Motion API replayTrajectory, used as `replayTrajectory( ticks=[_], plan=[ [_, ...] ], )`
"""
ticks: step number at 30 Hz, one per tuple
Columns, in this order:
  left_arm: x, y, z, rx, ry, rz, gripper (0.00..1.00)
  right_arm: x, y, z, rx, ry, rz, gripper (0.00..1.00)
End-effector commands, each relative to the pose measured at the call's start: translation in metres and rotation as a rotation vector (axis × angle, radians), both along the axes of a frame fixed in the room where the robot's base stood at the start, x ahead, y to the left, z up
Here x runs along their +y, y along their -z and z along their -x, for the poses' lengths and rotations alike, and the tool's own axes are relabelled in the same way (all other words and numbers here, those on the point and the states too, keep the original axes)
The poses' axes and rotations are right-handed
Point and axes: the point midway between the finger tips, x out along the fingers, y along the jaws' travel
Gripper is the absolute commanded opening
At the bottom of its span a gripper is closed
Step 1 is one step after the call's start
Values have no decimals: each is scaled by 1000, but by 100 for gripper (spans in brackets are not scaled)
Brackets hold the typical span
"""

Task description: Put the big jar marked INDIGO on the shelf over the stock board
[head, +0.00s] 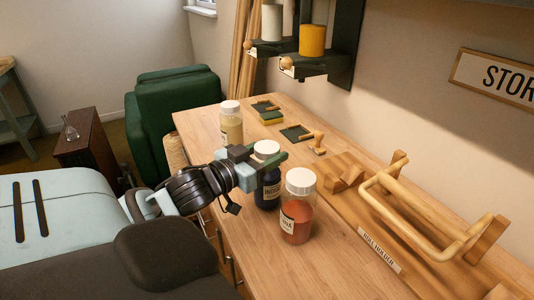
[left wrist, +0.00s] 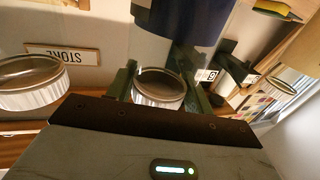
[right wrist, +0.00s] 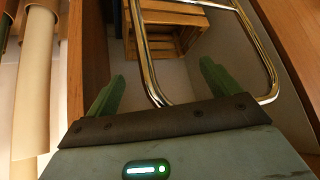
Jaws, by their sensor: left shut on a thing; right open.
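The INDIGO jar (head: 268,190), dark blue with a white lid and a partly visible label, is upright over the table, behind and left of the red-orange jar. My left gripper (head: 264,163) is shut on it near the top, hiding part of it. I cannot tell whether its base touches the table. In the left wrist view its dark blue body (left wrist: 178,22) shows at the top, beyond the fingers. My right gripper (right wrist: 160,88) is open and empty in the right wrist view. A dark wall shelf (head: 345,60) carries a white and a yellow container; I cannot read a stock board.
A red-orange jar (head: 297,215) stands close beside the INDIGO jar. A pale yellow jar (head: 231,125) stands farther back. A wooden rack (head: 425,215) lines the wall side, under a partly visible sign (head: 500,80). A chrome tube frame (right wrist: 262,60) is near my right gripper.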

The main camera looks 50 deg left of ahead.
Motion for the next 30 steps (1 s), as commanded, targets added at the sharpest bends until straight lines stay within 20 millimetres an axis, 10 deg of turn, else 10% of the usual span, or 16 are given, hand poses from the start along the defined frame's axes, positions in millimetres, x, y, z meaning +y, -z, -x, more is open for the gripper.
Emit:
replayTrajectory(
  ticks=[12, 30],
  plan=[
    [0, -41, 0, -9, 2, -4, 0, 0, -7, 1, -3, 0, -1, 88],
    [34, -41, 55, 0, -1, -1, 0, -1, -10, 0, -7, -1, 1, 88]
  ],
)
